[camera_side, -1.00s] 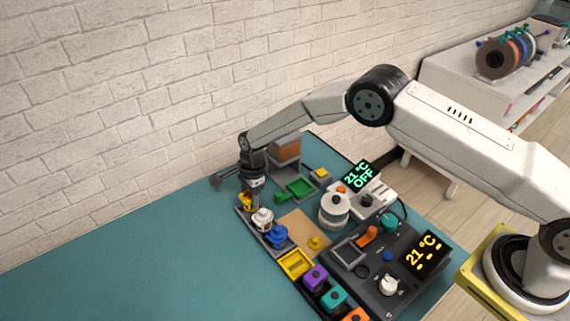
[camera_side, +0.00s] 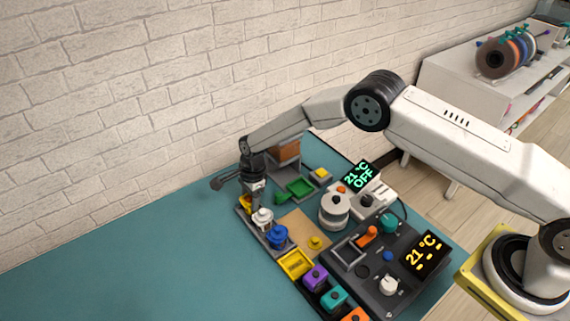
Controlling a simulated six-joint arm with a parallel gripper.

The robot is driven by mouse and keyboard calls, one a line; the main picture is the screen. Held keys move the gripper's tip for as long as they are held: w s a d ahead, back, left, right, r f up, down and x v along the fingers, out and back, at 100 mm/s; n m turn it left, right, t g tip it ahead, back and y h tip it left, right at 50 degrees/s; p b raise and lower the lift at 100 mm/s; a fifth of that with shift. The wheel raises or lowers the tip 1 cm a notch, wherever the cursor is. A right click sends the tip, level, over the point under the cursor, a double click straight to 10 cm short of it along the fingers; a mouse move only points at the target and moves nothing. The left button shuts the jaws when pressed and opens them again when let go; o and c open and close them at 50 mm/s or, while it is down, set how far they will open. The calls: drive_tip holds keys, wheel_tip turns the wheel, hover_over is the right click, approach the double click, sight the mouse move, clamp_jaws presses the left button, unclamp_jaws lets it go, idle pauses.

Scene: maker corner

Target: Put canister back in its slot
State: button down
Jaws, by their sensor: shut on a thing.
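My gripper (camera_side: 258,201) points down over the far end of a dark rack (camera_side: 281,253) on the teal table. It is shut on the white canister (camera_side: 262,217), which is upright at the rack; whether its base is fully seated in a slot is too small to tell. A blue canister (camera_side: 277,237) stands in the rack on the near side of the white one.
A control panel (camera_side: 408,281) and a round white device (camera_side: 334,211) stand to the right. The table at left is clear.

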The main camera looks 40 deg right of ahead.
drive_tip(key=shift+f, duration=0.5)
unclamp_jaws()
wheel_tip(320, 180, up, 7)
idle(1.3)
drive_tip(key=shift+r, duration=0.1)
